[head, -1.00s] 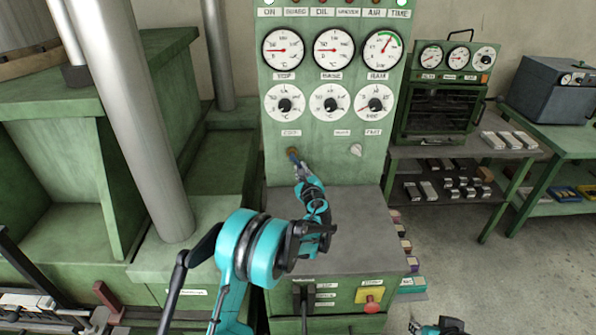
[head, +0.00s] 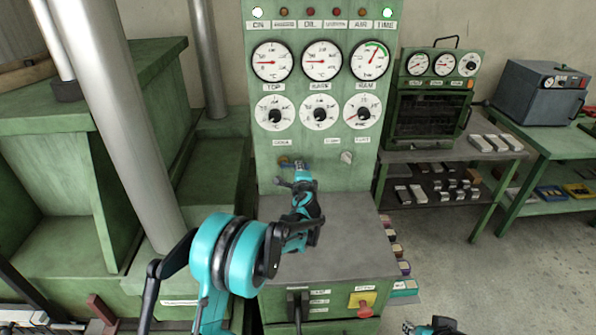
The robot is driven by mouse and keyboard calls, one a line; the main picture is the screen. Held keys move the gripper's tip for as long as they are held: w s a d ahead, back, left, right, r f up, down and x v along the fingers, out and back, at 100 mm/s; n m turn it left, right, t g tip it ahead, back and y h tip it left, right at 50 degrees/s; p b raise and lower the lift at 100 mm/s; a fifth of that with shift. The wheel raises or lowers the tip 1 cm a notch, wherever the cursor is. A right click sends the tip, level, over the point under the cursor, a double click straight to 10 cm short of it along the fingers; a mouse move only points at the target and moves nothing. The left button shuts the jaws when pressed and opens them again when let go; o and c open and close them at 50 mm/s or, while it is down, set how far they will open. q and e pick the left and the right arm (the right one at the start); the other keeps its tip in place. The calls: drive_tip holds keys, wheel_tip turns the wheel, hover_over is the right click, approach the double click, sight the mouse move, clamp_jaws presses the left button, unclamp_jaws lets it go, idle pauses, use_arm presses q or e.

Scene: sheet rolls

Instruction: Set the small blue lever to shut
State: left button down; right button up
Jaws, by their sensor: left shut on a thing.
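The small blue lever (head: 299,163) is on the lower left of the green control panel, beside a brass fitting (head: 284,161). Only part of it shows above my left gripper, and it appears to point right. My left gripper (head: 300,174) is at the lever, shut on it; the fingertips are small and partly hidden by the gripper body. My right gripper (head: 428,328) shows only as a small piece at the bottom edge, and its jaws cannot be made out.
Three gauges and three dials (head: 319,112) sit above the lever. A light knob (head: 346,157) is to its right. A grey ledge (head: 350,230) juts out below, with a red button (head: 364,310) on its front. A silver column (head: 125,130) stands at left.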

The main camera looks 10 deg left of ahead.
use_arm(q)
drive_tip(key=shift+r+n, duration=0.3)
drive_tip(key=shift+n, duration=0.3)
drive_tip(key=c, duration=1.6)
unclamp_jaws()
drive_tip(key=shift+o, duration=0.2)
drive_tip(key=v, duration=1.2)
drive_tip(key=shift+a, duration=0.15)
drive_tip(key=shift+r, duration=0.15)
